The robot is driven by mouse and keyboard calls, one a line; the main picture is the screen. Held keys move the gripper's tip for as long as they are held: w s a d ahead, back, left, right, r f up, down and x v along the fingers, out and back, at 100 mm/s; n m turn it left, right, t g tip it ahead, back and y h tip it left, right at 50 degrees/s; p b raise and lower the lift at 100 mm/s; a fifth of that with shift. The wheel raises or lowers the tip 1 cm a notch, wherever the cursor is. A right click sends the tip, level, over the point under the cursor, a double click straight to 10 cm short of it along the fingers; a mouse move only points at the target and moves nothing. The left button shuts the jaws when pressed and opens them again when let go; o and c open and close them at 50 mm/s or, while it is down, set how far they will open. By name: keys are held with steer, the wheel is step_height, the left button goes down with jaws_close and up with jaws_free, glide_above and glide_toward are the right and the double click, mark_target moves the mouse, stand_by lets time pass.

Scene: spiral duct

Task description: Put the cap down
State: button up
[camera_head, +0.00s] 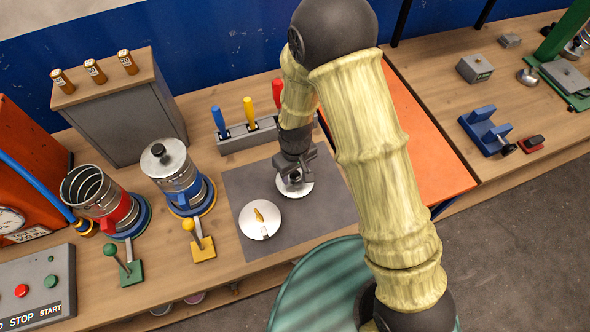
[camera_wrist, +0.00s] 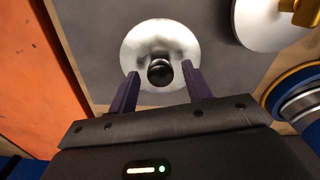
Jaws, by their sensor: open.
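A round silver cap (camera_head: 306,187) with a black knob lies on the dark grey mat (camera_head: 240,182), partly hidden under my gripper (camera_head: 295,177). In the wrist view the same cap (camera_wrist: 143,45) shows as a shiny disc, with its black knob (camera_wrist: 160,72) between or just beyond the fingertips. My gripper (camera_wrist: 160,84) is open, with a finger on each side of the knob and gaps visible. A second silver cap (camera_head: 252,229) with a brass wing handle lies on the mat to the lower left; it also shows in the wrist view (camera_wrist: 258,28).
A blue-banded canister (camera_head: 180,182) with a black-knobbed lid and an open red-banded canister (camera_head: 103,197) stand to the left. Green (camera_head: 131,272) and yellow (camera_head: 203,249) levers stand in front. A tool rack (camera_head: 247,138) stands behind the mat; an orange panel (camera_head: 425,150) lies right.

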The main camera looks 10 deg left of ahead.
mark_target(295, 174)
steer(key=shift+r, duration=0.1)
step_height(295, 174, up, 12)
steer(key=b, duration=0.2)
steer(key=shift+b, duration=0.3)
stand_by(0.5)
steer(key=shift+s+r, duration=0.1)
steer(key=shift+s, duration=0.1)
steer(key=s+d+r+m+t, duration=0.1)
steer(key=d+m, duration=0.3)
steer(key=d, duration=0.8)
steer(key=s+d+r+m+t, duration=0.1)
steer(key=d+m, duration=0.4)
steer(key=d, duration=0.7)
step_height(295, 174, up, 3)
steer(key=shift+s+f+t, duration=0.15)
steer(key=shift+s+t, duration=0.15)
steer(key=shift+s, duration=0.55)
steer(key=shift+d, duration=0.1)
